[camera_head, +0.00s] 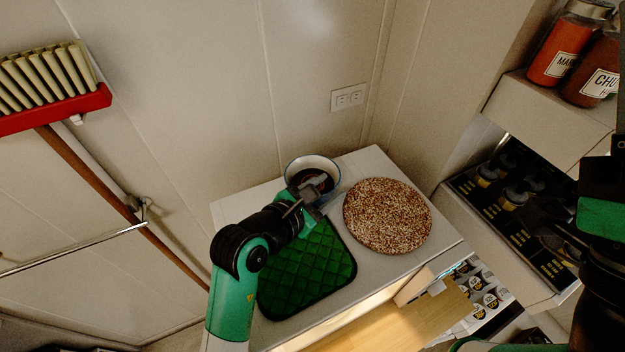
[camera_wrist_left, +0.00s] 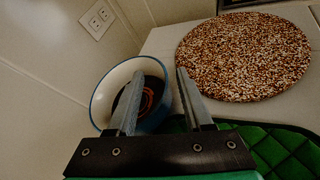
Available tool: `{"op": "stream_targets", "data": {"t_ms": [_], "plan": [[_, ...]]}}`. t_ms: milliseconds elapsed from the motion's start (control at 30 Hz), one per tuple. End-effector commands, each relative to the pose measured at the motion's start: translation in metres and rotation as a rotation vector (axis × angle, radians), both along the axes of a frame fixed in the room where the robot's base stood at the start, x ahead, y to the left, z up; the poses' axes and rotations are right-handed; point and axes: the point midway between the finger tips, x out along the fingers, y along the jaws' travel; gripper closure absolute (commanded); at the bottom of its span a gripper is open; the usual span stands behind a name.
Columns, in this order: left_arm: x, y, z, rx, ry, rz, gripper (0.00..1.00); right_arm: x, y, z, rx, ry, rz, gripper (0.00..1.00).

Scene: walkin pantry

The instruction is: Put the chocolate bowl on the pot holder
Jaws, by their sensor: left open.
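The chocolate bowl (camera_head: 298,168), white inside and blue outside with dark contents, stands upright at the back left of the white counter. It also shows in the left wrist view (camera_wrist_left: 106,92). My left gripper (camera_head: 316,192) is open at the bowl's near right side. In the left wrist view its left finger reaches over the bowl's opening and its right finger is outside, right of the rim; contact cannot be told. The green quilted pot holder (camera_head: 310,270) lies flat at the front left of the counter, partly under my left arm. My right arm is at the right edge; its gripper is unclear.
A round speckled mat (camera_head: 388,216) lies right of the bowl and pot holder. A wall with an outlet (camera_head: 348,97) is close behind the bowl. Shelves with jars (camera_head: 567,45) stand at right. A red-headed broom (camera_head: 60,108) leans at left.

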Motion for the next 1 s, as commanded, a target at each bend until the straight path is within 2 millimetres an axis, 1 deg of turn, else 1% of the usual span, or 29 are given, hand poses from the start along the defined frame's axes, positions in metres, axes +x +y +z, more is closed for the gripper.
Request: {"op": "stream_targets", "data": {"t_ms": [33,133,367,400,467,500,667,1000], "plan": [[0.0047,-0.0046,-0.0008,-0.001,0.002,-0.001,0.49,0.0001,0.0,0.0021,0.0,0.0,0.0,0.56],[0.0109,-0.0094,-0.004,0.0,-0.001,-0.001,0.49,0.0001,0.0,0.0029,0.0,0.0,0.0,0.56],[0.0125,-0.0102,-0.0058,-0.001,-0.002,0.0,0.49,0.0,0.0,0.0024,0.0,0.0,0.0,0.56],[0.0124,-0.0101,-0.0057,-0.001,-0.002,0.0,0.53,0.0001,0.0,0.0023,0.0,0.0,0.0,0.56],[0.0124,-0.0101,-0.0057,-0.001,-0.002,0.0,0.63,0.0001,0.0,0.0023,0.0,0.0,0.0,0.56],[0.0123,-0.0101,-0.0057,-0.001,-0.002,0.0,0.71,0.0,0.0,0.0024,0.0,0.0,0.0,0.56],[0.0123,-0.01,-0.0057,-0.001,-0.002,-0.001,0.99,0.0,0.0,0.0024,0.0,0.0,0.0,0.56],[0.0121,-0.01,-0.006,-0.001,-0.001,0.0,1.0,0.0,0.0,0.0024,0.0,0.0,0.0,0.56]]}}
